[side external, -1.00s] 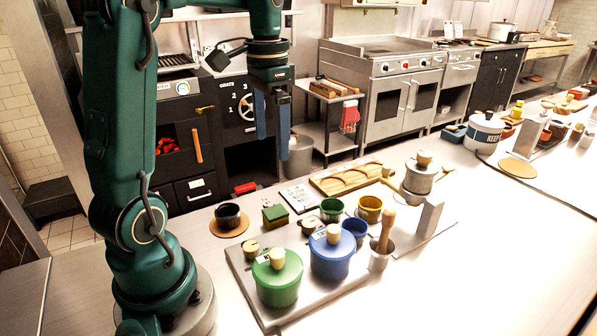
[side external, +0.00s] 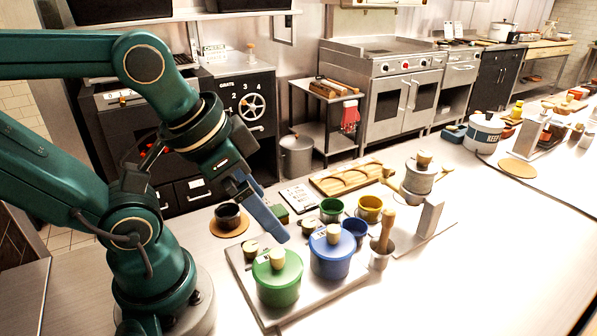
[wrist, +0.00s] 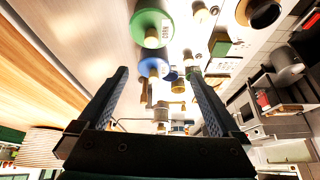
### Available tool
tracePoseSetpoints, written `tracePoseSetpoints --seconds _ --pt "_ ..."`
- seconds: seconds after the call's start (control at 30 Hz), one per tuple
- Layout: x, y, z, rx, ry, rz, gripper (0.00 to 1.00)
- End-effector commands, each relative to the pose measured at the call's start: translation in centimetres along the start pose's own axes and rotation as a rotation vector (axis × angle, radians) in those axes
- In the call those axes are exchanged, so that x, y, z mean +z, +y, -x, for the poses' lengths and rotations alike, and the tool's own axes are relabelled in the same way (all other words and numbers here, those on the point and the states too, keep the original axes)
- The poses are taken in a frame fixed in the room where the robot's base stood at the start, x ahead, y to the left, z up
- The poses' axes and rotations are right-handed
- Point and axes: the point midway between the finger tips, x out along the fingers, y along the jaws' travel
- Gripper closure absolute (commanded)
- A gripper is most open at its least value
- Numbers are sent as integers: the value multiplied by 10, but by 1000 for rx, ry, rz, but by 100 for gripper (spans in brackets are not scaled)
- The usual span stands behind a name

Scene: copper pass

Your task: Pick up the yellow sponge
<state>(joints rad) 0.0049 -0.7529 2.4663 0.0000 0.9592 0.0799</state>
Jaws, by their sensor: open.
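A small block (side external: 282,213), green on top and yellow below in the earlier view, looks like the yellow sponge. It sits on the counter behind the green and blue tubs, partly hidden by my gripper in the side view. What looks like the same block (wrist: 220,47) shows in the wrist view, beyond the right finger. My gripper (side external: 278,231) is tilted down and forward, with its blue fingers in front of the block in the side view. In the wrist view my gripper (wrist: 158,73) is open, with nothing held between its fingers.
A green tub (side external: 278,287) and a blue tub (side external: 331,262) with knobbed lids stand on a tray near the gripper. A black cup (side external: 229,216) stands on a round mat to the left.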

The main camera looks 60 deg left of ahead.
Motion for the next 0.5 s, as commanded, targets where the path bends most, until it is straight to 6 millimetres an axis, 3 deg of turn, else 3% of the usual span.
tracePoseSetpoints --seconds 0.13,0.5 --pt "-2 -1 -7 -2 23 78 7" --pt "-2 -1 -6 -3 23 85 7"
